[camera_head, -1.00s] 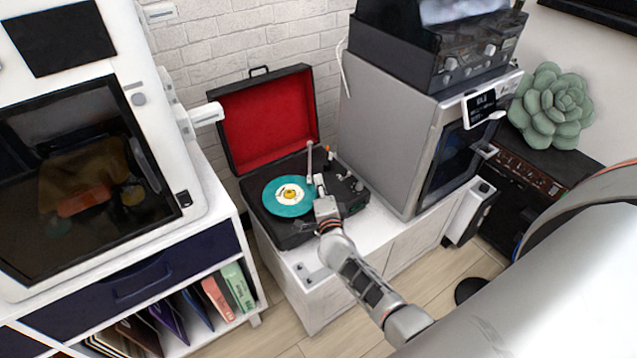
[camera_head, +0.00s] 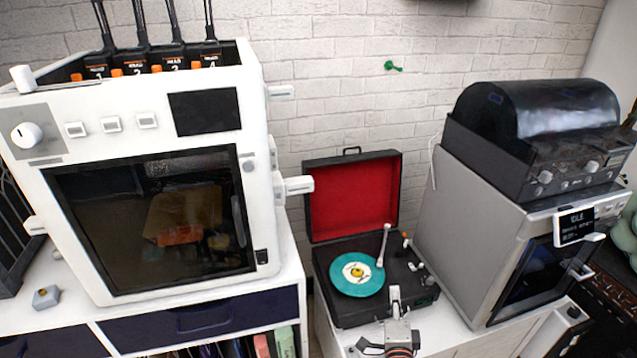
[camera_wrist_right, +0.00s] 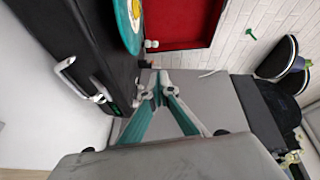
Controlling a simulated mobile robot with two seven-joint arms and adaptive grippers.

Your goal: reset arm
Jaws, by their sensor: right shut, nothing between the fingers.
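My right gripper (camera_head: 396,302) shows at the bottom of the head view, in front of the open record player (camera_head: 343,309). Its tips overlap the player's front right part in the picture; I cannot tell whether they touch it. In the right wrist view its fingers (camera_wrist_right: 158,88) come together with nothing between them. The player has a red-lined lid standing open, and a teal record (camera_head: 342,284) lies on it. The record's edge also shows at the top of the wrist view (camera_wrist_right: 126,22). My left gripper is in neither view.
A white machine with a dark window (camera_head: 262,105) stands on a cabinet at left. A grey boxy machine (camera_head: 450,215) with a screen stands right of the player, a dark domed device (camera_head: 540,110) on top. A small grey block (camera_head: 46,298) lies at far left.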

